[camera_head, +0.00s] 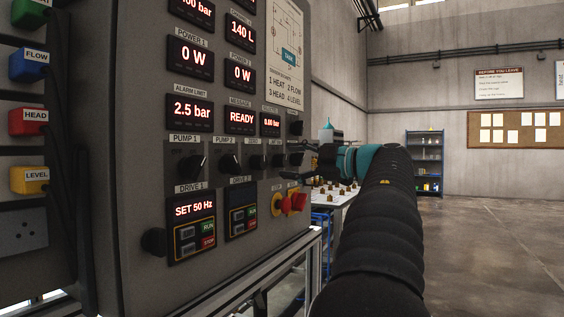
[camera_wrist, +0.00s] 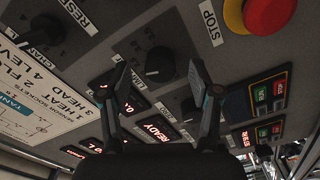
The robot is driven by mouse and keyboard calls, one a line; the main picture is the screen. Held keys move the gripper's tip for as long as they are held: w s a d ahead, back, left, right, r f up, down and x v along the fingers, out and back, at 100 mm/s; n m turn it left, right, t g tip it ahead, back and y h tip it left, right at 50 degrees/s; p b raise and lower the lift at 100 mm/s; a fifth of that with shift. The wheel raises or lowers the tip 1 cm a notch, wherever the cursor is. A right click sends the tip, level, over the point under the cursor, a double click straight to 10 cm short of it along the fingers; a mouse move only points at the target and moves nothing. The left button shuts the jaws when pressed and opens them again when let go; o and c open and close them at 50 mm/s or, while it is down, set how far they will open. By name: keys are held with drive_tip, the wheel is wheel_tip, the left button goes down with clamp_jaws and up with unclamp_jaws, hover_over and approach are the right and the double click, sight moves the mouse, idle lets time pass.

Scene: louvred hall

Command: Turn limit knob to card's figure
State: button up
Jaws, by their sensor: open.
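The control panel (camera_head: 150,130) fills the left of the head view. Its alarm limit display (camera_head: 193,110) reads 2.5 bar. A row of black knobs runs below the displays, from the pump 1 knob (camera_head: 193,163) to the right. My gripper (camera_head: 297,161) is open at the right end of that row, facing the panel. In the wrist view a black round knob (camera_wrist: 160,65) shows between the open fingertips; I cannot tell whether they touch it. I cannot make out the card.
The red stop button (camera_head: 298,201) sits below my gripper and also shows in the wrist view (camera_wrist: 268,14). Another black knob (camera_wrist: 46,30) is near the reset label. A table with small parts (camera_head: 335,193) stands behind the panel. Open floor (camera_head: 480,240) lies right.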

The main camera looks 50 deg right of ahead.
drive_tip(key=shift+v, duration=2.8)
drive_tip(key=v, duration=1.2)
drive_tip(key=shift+r, duration=0.1)
